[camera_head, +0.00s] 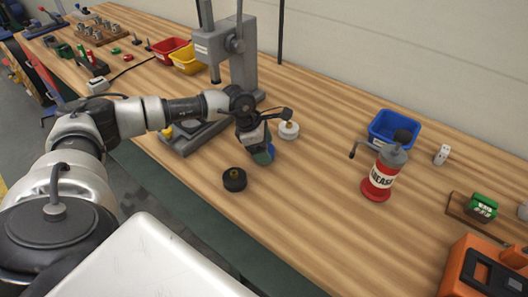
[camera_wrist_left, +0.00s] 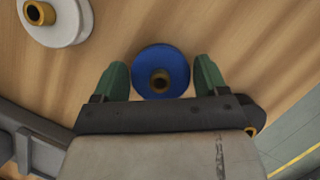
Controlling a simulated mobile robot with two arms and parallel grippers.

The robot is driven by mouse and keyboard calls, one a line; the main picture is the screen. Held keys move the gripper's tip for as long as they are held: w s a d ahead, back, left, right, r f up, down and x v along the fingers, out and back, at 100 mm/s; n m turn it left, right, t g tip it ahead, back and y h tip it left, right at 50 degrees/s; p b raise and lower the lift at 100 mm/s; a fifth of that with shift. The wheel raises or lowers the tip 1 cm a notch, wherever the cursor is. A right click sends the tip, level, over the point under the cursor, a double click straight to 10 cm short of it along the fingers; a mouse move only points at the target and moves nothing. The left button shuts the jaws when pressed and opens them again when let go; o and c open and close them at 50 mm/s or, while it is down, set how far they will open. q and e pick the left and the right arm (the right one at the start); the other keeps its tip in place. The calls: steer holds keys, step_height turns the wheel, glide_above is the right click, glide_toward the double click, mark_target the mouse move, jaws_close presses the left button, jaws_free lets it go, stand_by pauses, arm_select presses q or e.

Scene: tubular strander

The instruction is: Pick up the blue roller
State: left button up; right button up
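The blue roller (camera_wrist_left: 163,66) is a round disc with a brass centre on the wooden bench. In the left wrist view it sits between the two green fingertips of my left gripper (camera_wrist_left: 160,80), with a small gap on each side. In the head view my left gripper (camera_head: 262,150) points down at the bench, and a sliver of the blue roller (camera_head: 271,151) shows beside the fingers. The fingers are open around it. My right gripper is not in view.
A white roller (camera_head: 288,130) stands close behind the gripper and a black roller (camera_head: 235,179) in front. A grey press (camera_head: 232,50) stands behind on the bench (camera_head: 330,235). A red grease can (camera_head: 381,178) and blue bin (camera_head: 393,128) are to the right.

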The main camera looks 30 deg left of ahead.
arm_select(q)
steer(key=shift+w, duration=0.1)
steer(key=c, duration=0.9)
steer(key=shift+r, duration=0.1)
